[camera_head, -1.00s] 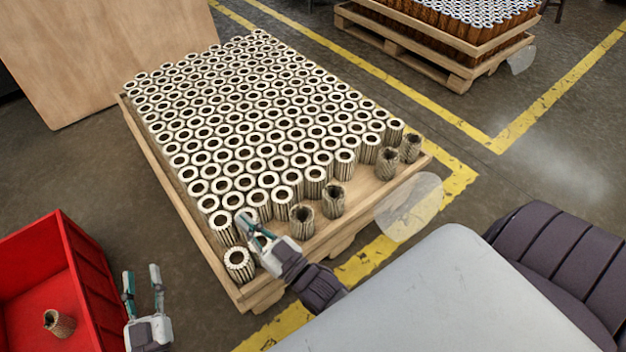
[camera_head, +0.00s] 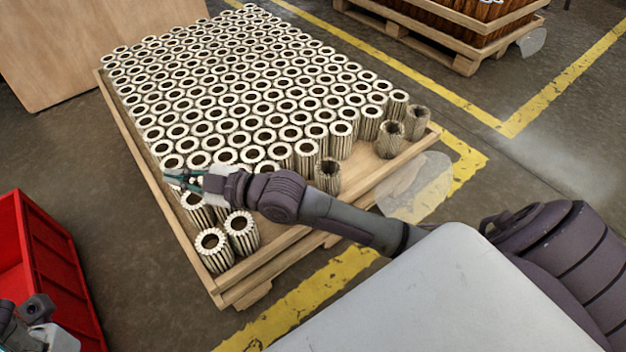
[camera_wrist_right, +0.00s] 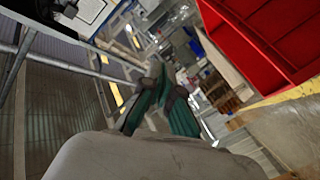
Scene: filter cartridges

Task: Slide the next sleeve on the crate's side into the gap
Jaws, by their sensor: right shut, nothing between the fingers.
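Pale ribbed sleeves with white ring tops stand upright in tight rows in a shallow wooden crate (camera_head: 165,210). At its near corner a sleeve (camera_head: 213,250) and a second sleeve (camera_head: 242,234) stand side by side. Another sleeve (camera_head: 197,210) stands behind them, partly under my right arm. My right gripper (camera_head: 176,179) is shut and empty, above the crate's left side; its green fingers also show together in the right wrist view (camera_wrist_right: 165,108). My forearm hides part of the near row and any gap beneath it. My left gripper (camera_head: 35,318) is at the lower left, partly cut off; its fingers are unclear.
Brownish, worn sleeves stand near the right edge, one of them beside my right arm (camera_head: 328,177). A red bin (camera_head: 62,275) stands on the floor at the left. A wooden board (camera_head: 90,40) leans behind the crate. Another loaded pallet (camera_head: 455,50) stands at the back right.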

